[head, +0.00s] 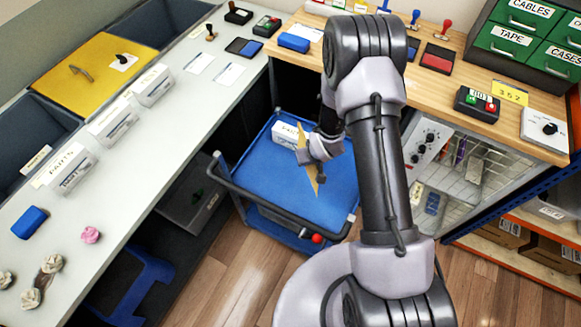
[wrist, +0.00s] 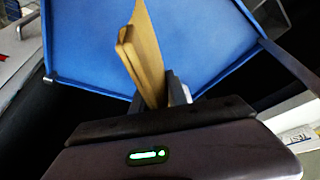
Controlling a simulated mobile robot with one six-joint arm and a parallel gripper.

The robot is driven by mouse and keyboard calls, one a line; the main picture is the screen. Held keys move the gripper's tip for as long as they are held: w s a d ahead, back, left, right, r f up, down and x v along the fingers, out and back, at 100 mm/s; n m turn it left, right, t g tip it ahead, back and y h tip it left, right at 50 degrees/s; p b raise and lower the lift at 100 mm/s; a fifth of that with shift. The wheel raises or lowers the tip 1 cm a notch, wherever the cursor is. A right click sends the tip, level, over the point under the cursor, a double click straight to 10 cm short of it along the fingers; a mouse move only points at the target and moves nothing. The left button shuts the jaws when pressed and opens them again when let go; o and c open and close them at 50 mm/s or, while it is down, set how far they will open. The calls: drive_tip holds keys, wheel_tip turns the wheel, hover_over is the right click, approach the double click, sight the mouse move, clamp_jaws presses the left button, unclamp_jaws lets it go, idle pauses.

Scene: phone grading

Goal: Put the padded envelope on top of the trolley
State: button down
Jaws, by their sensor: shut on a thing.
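The padded envelope (head: 309,165) is a tan, thin packet. My gripper (head: 318,150) is shut on it and holds it over the blue trolley top (head: 258,176), standing on edge rather than flat. In the wrist view the envelope (wrist: 147,50) rises from between the fingers (wrist: 170,90), with the blue trolley top (wrist: 85,45) behind it. I cannot tell whether its lower edge touches the trolley. Part of the envelope and the right side of the trolley top are hidden by my arm in the head view.
A white labelled box (head: 286,135) stands at the back of the trolley top. The trolley has a dark handle rail (head: 270,208) along its front. A pale counter (head: 165,125) lies to the left, a wooden bench (head: 455,85) behind and right. The trolley's front left is clear.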

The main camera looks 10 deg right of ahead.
drive_tip(key=f+b, duration=0.1)
drive_tip(key=f, duration=0.3)
drive_tip(key=f+b, duration=0.1)
drive_tip(key=f, duration=0.2)
drive_tip(key=shift+d+f, duration=0.2)
drive_tip(key=shift+f, duration=0.2)
drive_tip(key=shift+f+b, duration=0.2)
drive_tip(key=shift+b, duration=0.1)
drive_tip(key=c, duration=1.3)
unclamp_jaws()
drive_tip(key=shift+r, duration=0.1)
